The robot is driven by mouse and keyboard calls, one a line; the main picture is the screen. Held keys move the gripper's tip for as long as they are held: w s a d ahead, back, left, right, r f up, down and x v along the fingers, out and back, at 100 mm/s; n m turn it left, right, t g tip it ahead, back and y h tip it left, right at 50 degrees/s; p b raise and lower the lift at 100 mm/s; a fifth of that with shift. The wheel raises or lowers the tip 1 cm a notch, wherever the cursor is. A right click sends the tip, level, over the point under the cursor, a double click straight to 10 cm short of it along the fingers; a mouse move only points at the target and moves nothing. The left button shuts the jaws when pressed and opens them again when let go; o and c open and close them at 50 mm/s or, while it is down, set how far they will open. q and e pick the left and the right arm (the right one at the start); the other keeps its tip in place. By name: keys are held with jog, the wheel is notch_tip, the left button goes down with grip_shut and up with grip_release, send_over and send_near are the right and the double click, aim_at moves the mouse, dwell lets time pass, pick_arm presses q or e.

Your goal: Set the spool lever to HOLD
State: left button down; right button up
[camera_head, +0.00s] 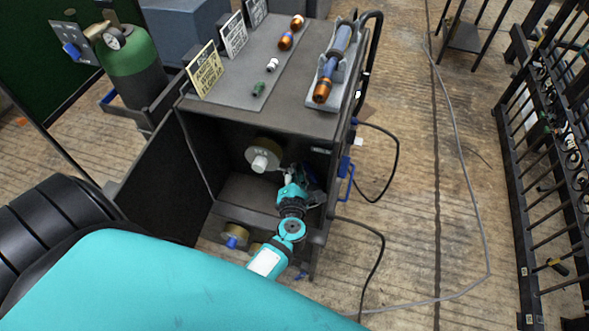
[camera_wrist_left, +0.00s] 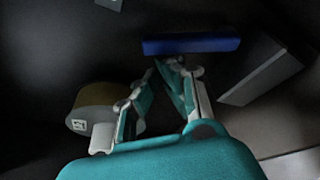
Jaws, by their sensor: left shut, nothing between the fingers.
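My left gripper (camera_head: 290,178) reaches into the open front of the dark cabinet (camera_head: 240,190). In the left wrist view its fingers (camera_wrist_left: 165,68) come together at the tips, with nothing between them. A blue bar (camera_wrist_left: 190,45), which looks like the lever's handle, lies just beyond the fingertips; I cannot tell whether they touch it. A spool (camera_head: 263,155) with a pale hub and tan rim is left of the gripper inside the cabinet. It also shows in the left wrist view (camera_wrist_left: 95,108). The HOLD marking cannot be read. My right gripper is out of view.
The cabinet's open door (camera_head: 160,175) stands at its left. Sign cards (camera_head: 205,70), small parts and a blue-and-copper cylinder (camera_head: 335,60) are on top. Blue handles (camera_head: 347,175) and black cables (camera_head: 385,170) are on the right side.

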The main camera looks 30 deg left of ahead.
pick_arm(q)
jog(key=v, duration=0.7)
jog(key=shift+s+d, duration=0.15)
jog(key=shift+s, duration=0.05)
dwell(0.3)
